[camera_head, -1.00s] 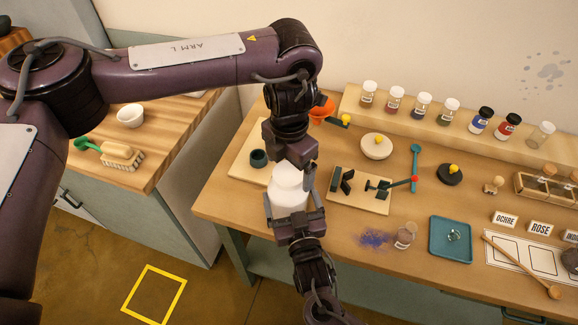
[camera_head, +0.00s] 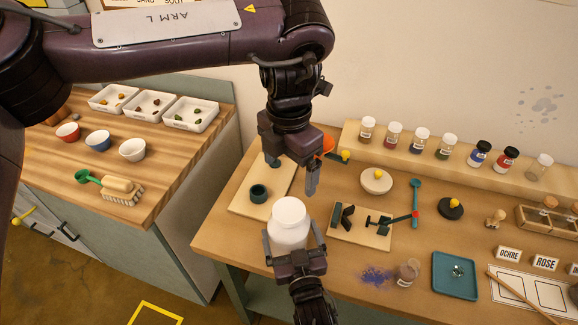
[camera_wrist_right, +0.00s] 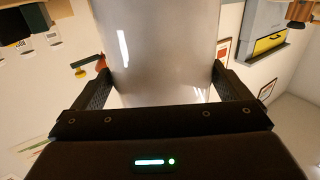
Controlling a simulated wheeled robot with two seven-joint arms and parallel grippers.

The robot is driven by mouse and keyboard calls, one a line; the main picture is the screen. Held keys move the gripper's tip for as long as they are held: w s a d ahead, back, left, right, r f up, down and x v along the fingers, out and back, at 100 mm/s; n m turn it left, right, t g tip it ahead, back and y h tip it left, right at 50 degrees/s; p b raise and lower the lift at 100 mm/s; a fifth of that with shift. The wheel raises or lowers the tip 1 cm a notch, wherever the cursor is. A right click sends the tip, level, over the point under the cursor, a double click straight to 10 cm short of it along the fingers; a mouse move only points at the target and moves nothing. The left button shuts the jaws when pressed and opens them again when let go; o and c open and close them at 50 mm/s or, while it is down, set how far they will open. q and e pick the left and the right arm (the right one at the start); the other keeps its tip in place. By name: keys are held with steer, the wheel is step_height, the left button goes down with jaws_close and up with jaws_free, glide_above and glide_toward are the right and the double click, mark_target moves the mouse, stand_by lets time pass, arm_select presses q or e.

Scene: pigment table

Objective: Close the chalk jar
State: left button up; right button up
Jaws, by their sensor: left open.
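The white chalk jar (camera_head: 287,233) is upright, held above the front edge of the table. Its rounded white top (camera_head: 290,208) is narrower than the body; I cannot tell whether that is a lid or a bare neck. My right gripper (camera_head: 294,250) is shut around the jar from the front. In the right wrist view the jar's smooth pale side (camera_wrist_right: 165,45) fills the space between the fingers. My left gripper (camera_head: 294,174) is open and points down just above the jar's top, apart from it, with nothing visible between its fingers.
Several small jars line the back shelf (camera_head: 402,150).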

steer(key=shift+s+d+f, duration=0.1)
steer(key=shift+s, duration=0.25)
steer(key=b+v, duration=0.2)
steer(key=v, duration=0.4)
steer(key=shift+s+d, duration=0.15)
steer(key=shift+s, duration=0.35)
